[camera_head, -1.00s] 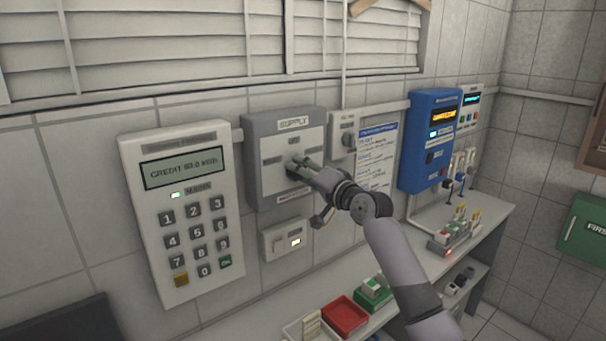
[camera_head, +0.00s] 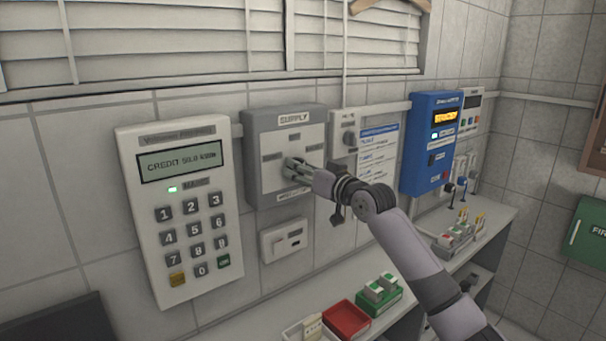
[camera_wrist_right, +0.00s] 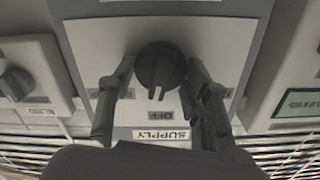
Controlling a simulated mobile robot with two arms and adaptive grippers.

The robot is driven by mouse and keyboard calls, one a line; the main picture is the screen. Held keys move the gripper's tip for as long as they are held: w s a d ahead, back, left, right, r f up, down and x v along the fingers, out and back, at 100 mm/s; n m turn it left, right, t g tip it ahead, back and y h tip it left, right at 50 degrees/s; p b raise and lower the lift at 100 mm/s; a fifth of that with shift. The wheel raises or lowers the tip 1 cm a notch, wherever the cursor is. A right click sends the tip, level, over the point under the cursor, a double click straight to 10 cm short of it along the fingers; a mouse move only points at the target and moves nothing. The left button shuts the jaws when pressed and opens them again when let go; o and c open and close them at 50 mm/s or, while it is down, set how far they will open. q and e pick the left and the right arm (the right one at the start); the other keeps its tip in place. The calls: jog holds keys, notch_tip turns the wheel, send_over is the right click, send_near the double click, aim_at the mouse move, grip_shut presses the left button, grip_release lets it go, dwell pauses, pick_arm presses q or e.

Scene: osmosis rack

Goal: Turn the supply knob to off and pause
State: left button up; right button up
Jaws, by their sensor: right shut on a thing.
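The supply box (camera_head: 258,190) is a grey wall box with a pale face and a SUPPLY label. My right gripper (camera_head: 295,168) is at the middle of its face, shut on the dark round supply knob (camera_wrist_right: 160,62). The wrist view is upside down; there the knob lies between the two fingers (camera_wrist_right: 158,98). The knob's pale pointer marks face the OFF label (camera_wrist_right: 169,116), on the SUPPLY side. In the head view the fingers mostly hide the knob. My left gripper is out of view.
A keypad meter (camera_head: 187,291) reading CREDIT hangs left of the box. A small switch box (camera_head: 284,240) is below it. A smaller knob box (camera_head: 343,120) and a blue unit (camera_head: 425,120) are to the right. A bench with trays runs below.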

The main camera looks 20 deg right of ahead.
jog(key=shift+n, duration=1.2)
jog(key=o, duration=1.1)
jog(key=shift+o, duration=0.2)
jog(key=v, duration=1.2)
